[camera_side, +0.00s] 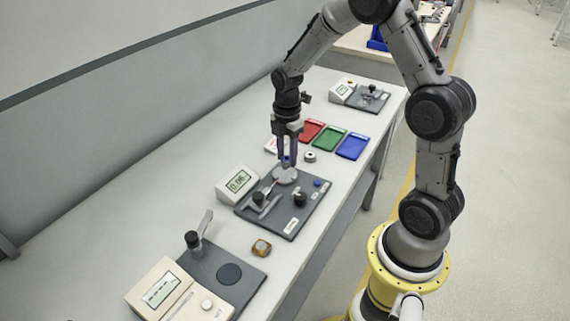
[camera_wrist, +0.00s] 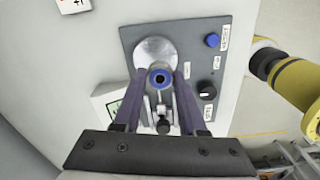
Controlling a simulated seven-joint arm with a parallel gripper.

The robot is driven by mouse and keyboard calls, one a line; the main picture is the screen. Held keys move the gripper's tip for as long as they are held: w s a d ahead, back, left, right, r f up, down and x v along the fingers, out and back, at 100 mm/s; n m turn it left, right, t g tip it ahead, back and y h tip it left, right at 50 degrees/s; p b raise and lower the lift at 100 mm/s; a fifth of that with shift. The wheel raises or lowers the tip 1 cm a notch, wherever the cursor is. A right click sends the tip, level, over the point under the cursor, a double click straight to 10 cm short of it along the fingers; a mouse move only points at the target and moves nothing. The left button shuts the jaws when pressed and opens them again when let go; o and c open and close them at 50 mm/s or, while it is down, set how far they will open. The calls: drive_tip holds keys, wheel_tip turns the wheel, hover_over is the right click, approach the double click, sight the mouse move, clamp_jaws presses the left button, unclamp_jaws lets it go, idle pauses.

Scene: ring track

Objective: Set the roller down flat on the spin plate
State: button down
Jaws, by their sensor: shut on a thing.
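My gripper (camera_side: 287,157) points down over the middle station and is shut on the roller (camera_wrist: 160,78). In the wrist view the roller shows end-on between the two fingertips, with a blue ring around a dark hole. In the side view only a bit of blue shows between the fingers. The spin plate (camera_side: 285,175) is a pale round disc on the grey station board; it also shows in the wrist view (camera_wrist: 152,51), partly hidden behind the roller. The roller is over the disc's near edge in the wrist view; whether it touches cannot be told.
The station board (camera_side: 305,211) carries a black knob (camera_side: 300,199), a blue button (camera_side: 318,183) and a lever fixture (camera_side: 262,201). A display box (camera_side: 238,184) stands beside it. Red (camera_side: 311,130), green (camera_side: 330,138) and blue (camera_side: 352,146) trays lie behind, near a small ring (camera_side: 310,157).

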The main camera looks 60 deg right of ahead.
sight(285, 157)
drive_tip(key=shift+w+d+f, duration=0.1)
drive_tip(key=shift+w+f, duration=0.2)
drive_tip(key=shift+f, duration=1.65)
drive_tip(key=shift+f, duration=0.1)
drive_tip(key=shift+c, duration=2.3)
unclamp_jaws()
